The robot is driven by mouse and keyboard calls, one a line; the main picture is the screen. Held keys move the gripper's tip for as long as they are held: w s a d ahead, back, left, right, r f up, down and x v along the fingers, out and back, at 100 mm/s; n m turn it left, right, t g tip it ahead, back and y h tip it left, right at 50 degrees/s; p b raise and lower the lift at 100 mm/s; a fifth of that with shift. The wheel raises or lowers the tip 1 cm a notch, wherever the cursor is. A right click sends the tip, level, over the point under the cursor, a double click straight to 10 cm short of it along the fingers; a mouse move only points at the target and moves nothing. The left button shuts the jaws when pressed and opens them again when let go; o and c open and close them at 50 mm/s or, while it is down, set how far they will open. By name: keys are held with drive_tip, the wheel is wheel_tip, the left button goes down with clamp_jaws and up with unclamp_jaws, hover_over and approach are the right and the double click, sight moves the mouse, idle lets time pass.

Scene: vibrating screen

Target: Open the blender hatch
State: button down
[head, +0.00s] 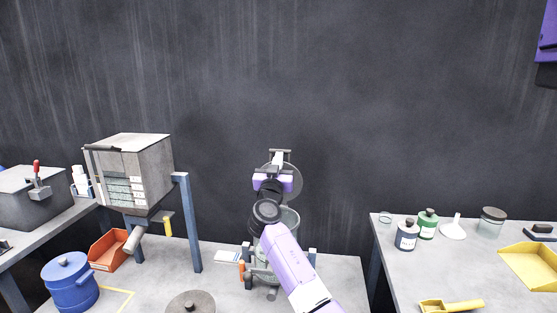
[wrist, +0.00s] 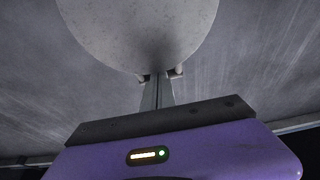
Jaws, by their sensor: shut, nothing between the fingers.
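The blender (head: 289,222) stands on the middle table in the head view, partly hidden behind my purple arm. A round grey disc, seemingly its hatch (head: 293,181), stands raised and tilted above the bowl, behind my wrist. In the wrist view the pale hatch (wrist: 140,30) fills the top middle, with its rounded edge over the fingers. My gripper (head: 279,159) is at the top of the hatch area, shut and empty. In the wrist view its fingers (wrist: 158,88) point toward the disc's lower edge; whether they touch it I cannot tell.
A grey cabinet (head: 130,170) on a blue-legged stand is at left, with an orange bin (head: 107,250) and a blue pot (head: 70,282) below. A grey lid (head: 190,303) lies in front. The right table (head: 440,265) holds bottles and a yellow tray. A dark wall is behind.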

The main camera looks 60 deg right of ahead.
drive_tip(key=shift+w+d+r+y+p, duration=0.25)
drive_tip(key=shift+d+r+y+p, duration=0.1)
drive_tip(key=shift+d, duration=0.2)
drive_tip(key=shift+w+d+f+y, duration=0.2)
drive_tip(key=shift+d+y, duration=0.25)
drive_tip(key=shift+d, duration=0.15)
drive_tip(key=shift+r, duration=0.1)
